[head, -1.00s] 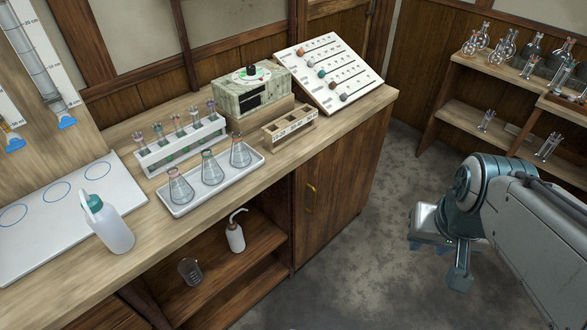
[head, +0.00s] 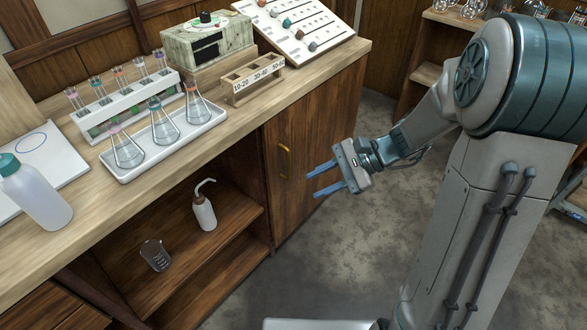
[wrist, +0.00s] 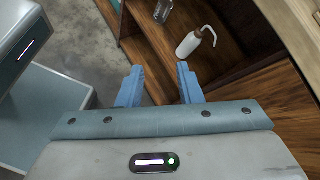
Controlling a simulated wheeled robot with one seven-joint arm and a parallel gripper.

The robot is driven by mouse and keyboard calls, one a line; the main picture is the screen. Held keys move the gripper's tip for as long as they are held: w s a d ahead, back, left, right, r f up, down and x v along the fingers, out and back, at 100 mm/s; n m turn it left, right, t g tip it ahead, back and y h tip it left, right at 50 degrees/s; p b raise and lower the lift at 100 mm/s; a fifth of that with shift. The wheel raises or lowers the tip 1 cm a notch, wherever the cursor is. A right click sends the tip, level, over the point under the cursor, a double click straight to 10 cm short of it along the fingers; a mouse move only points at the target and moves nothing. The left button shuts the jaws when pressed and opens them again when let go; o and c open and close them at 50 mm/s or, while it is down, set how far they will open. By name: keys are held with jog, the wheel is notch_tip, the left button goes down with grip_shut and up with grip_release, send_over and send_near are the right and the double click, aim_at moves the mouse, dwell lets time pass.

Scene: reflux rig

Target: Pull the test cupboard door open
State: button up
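The test cupboard door (head: 312,140) is a dark wooden panel under the right end of the bench, and it looks shut. Its brass handle (head: 284,161) is upright near the door's left edge. My gripper (head: 314,181) is to the right of the handle in the head view, its two blue fingers apart, pointing left towards the door. Nothing is between the fingers, and they do not touch the handle. In the wrist view the open fingers (wrist: 158,75) point towards the open shelves. The handle does not show in the wrist view.
Open shelves left of the door hold a white wash bottle (head: 204,205) and a glass beaker (head: 155,255). The bench top (head: 235,122) carries a flask tray, a test-tube rack and a wooden block. Grey floor (head: 330,232) is clear before the door.

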jog(key=w+d+f+m+t+y+b, duration=0.2)
jog(key=w+f+m+t+b, duration=0.3)
jog(key=w+f, duration=0.35)
jog(key=w+d+f+m+t+y+b, duration=0.3)
jog(key=w+f+m+t, duration=0.1)
jog(key=w+f+m, duration=0.4)
jog(key=s+f+b+x, duration=0.1)
jog(key=b+x, duration=0.1)
jog(key=x, duration=1.1)
jog(key=shift+a+n, duration=0.2)
jog(key=shift+n, duration=0.2)
jog(key=shift+f, duration=0.15)
jog(key=shift+c, duration=0.3)
grip_shut()
